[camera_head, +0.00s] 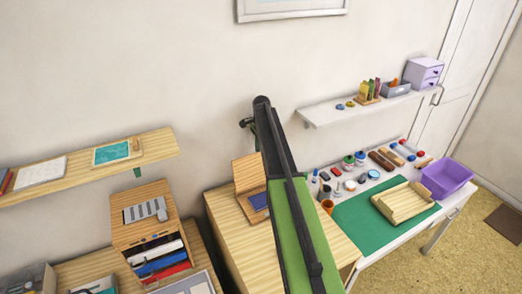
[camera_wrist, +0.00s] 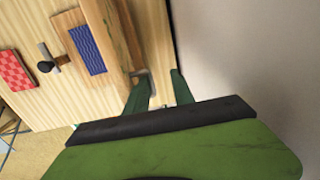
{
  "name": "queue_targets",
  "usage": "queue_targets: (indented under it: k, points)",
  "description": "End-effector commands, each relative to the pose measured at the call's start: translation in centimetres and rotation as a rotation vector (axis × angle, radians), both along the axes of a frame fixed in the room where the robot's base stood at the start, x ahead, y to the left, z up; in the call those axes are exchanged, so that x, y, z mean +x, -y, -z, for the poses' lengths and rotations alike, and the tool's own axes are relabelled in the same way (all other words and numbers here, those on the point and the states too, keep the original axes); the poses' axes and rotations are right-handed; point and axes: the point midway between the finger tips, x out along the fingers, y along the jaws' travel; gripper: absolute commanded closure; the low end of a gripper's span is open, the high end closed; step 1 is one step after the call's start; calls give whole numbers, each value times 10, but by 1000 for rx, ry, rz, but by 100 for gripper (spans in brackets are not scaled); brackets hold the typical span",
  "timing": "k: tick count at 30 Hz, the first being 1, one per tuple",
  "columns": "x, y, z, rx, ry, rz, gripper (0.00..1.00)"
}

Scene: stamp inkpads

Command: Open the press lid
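The wooden press stands on the wooden cabinet. Its lid (camera_head: 248,172) is raised, standing steeply up from the base, with a blue pad (camera_head: 258,202) showing on the base. In the wrist view the blue pad (camera_wrist: 87,48) lies flat on the base, and the raised lid (camera_wrist: 127,30) is seen nearly edge-on to its right. My gripper (camera_wrist: 160,82) is open, its two green fingers apart, just past the near end of the lid. I see nothing held between them. In the head view my arm partly hides the press, and the gripper (camera_head: 247,123) shows small and dark above the lid.
A black-handled stamp (camera_wrist: 46,62) and a red patterned pad (camera_wrist: 14,70) lie left of the press. The wall (camera_wrist: 245,50) is close on the right. A white table with a green mat (camera_head: 365,222), a wooden tray (camera_head: 404,203) and a purple bin (camera_head: 447,178) stands at right.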

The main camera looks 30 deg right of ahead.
Motion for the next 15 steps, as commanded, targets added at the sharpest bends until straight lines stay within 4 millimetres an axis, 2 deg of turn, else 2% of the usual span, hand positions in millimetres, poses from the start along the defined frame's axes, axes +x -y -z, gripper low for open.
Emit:
queue_targets:
  k: [4, 8, 11, 15]
  points:
    - [2, -4, 2, 5, 8, -3, 71]
    - [1, -4, -5, 5, 7, -2, 71]
    - [0, -4, -17, 5, 8, -2, 71]
    - [-3, -3, -45, 3, 9, -1, 71]
